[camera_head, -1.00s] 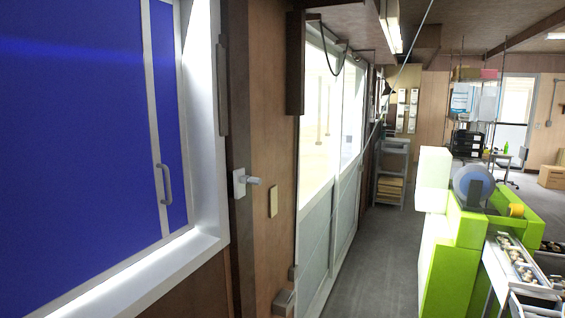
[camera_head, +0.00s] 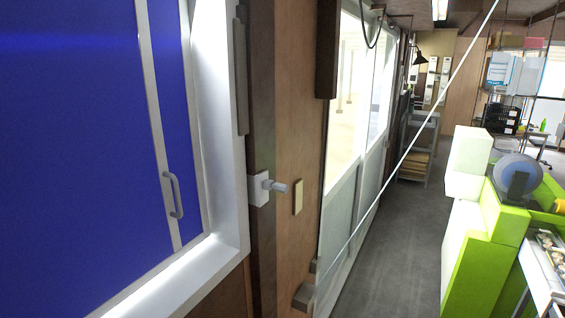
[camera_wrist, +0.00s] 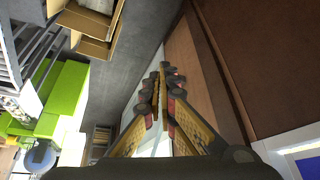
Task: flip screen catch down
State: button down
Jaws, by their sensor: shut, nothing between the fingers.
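A white plate with a short grey lever (camera_head: 268,190), which looks like the catch, is fixed on the dark wooden post right of the window frame in the head view. The lever sticks out roughly sideways to the right. A blue screen panel (camera_head: 70,160) with a grey handle (camera_head: 174,195) fills the left side. My gripper (camera_wrist: 163,72) shows only in the wrist view, with its yellow and black fingers together and empty. It is apart from any catch I can make out. I cannot identify the catch in the wrist view.
A pale switch plate (camera_head: 298,197) is on the wood right of the lever. White sliding doors (camera_head: 345,215) line the wall beyond. A green machine (camera_head: 478,245) stands at right, with clear grey floor (camera_head: 400,245) between. Cardboard boxes (camera_wrist: 90,22) show in the wrist view.

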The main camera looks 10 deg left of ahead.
jog(key=w+a+r+n+t+y+p, duration=0.1)
jog(key=w+a+r+n+p, duration=0.4)
jog(key=r, duration=0.6)
jog(key=w+a+r+n+t+y+p, duration=0.1)
jog(key=w+a+r+n+y+p, duration=0.2)
jog(key=r, duration=0.9)
jog(key=w+a+r+n+t+y+p, duration=0.1)
jog(key=w+a+r+n+y+p, duration=0.1)
jog(key=w+a+r+n+p, duration=0.5)
jog(key=shift+w+a+r+n+p, duration=0.3)
jog(key=shift+w+a+r+p, duration=1.75)
jog(key=shift+w+a, duration=1.3)
jog(key=shift+s+a+r, duration=0.25)
jog(key=shift+s+a, duration=0.15)
jog(key=p, duration=0.3)
send_near(271, 183)
jog(key=w+a+f, duration=0.2)
jog(key=w+a, duration=0.1)
jog(key=shift+w+d+f, duration=0.15)
jog(key=shift+f, duration=0.2)
jog(key=shift+d+f+b, duration=0.1)
jog(key=shift+f+b, duration=0.15)
jog(key=shift+b, duration=1.3)
